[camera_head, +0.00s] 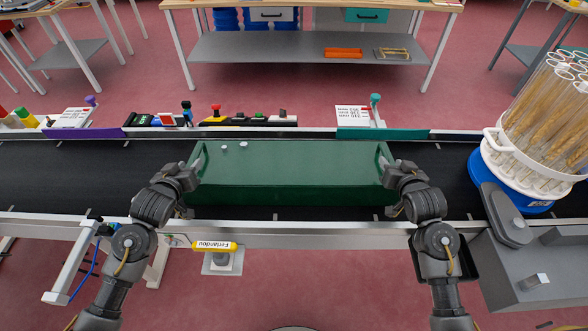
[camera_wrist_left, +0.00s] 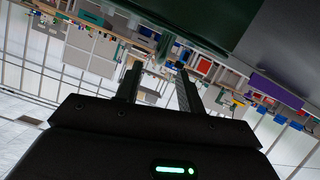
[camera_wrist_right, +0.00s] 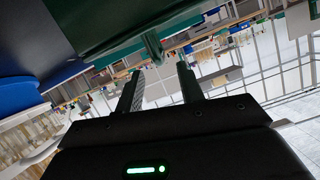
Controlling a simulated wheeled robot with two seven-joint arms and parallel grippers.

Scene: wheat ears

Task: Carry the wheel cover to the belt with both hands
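The wheel cover is a long dark green box-like piece (camera_head: 290,175) lying lengthwise over the black belt (camera_head: 90,178), with a handle at each end. It appears to rest on the belt. My left gripper (camera_head: 188,180) is at its left end and my right gripper (camera_head: 394,180) at its right end. In the left wrist view, the fingers (camera_wrist_left: 158,75) stand apart, with the green handle (camera_wrist_left: 164,46) just beyond and between the tips. In the right wrist view, the fingers (camera_wrist_right: 160,72) are likewise apart near the other handle (camera_wrist_right: 152,46). Contact is not clear.
A white rack of wheat tubes (camera_head: 540,150) on a blue round base (camera_head: 520,195) stands on the belt at the right. A grey machine (camera_head: 530,270) is at the front right. Small tools and cards (camera_head: 352,116) line the far rail. The belt's left part is clear.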

